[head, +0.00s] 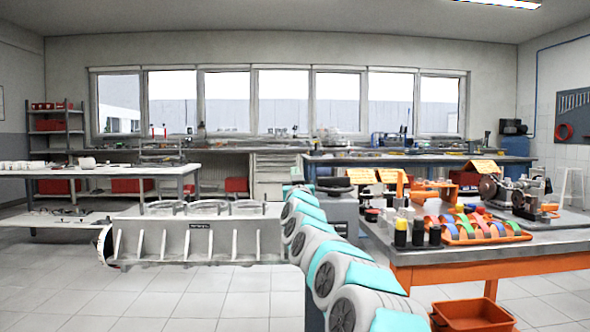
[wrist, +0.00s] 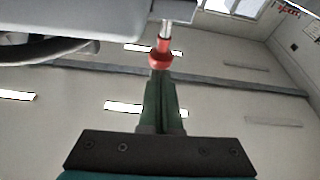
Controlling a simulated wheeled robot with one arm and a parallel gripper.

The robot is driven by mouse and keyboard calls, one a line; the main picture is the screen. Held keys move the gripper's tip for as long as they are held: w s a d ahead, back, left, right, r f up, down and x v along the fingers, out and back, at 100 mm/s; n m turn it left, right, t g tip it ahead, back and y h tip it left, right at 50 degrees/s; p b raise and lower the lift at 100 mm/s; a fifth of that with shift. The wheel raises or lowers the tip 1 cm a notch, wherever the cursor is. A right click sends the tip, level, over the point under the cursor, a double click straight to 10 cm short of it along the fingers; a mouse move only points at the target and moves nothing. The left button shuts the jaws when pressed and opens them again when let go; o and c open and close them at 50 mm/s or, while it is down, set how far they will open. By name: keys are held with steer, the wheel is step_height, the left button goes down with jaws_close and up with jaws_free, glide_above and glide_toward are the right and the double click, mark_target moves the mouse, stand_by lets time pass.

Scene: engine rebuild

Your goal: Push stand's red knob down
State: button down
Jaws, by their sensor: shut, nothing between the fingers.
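In the wrist view the stand's red knob (wrist: 160,58) sits on a short silver rod that meets a grey part at the top edge of the picture. My gripper (wrist: 161,78) has its dark green fingers together, with nothing between them. The fingertips line up with the knob and appear right beside it; I cannot tell whether they touch. In the head view my arm stretches away from the lower right. Its gripper and the red knob cannot be made out there.
In the wrist view a large grey body with a dark curved rim (wrist: 45,48) fills the upper left. In the head view a grey cabinet (head: 342,212) stands just right of my arm. An orange-framed workbench (head: 480,262) with tools is farther right, an orange bin (head: 472,316) below.

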steer(key=shift+f, duration=0.25)
steer(key=shift+f+b, duration=0.65)
steer(key=shift+f, duration=0.75)
steer(key=shift+r, duration=0.15)
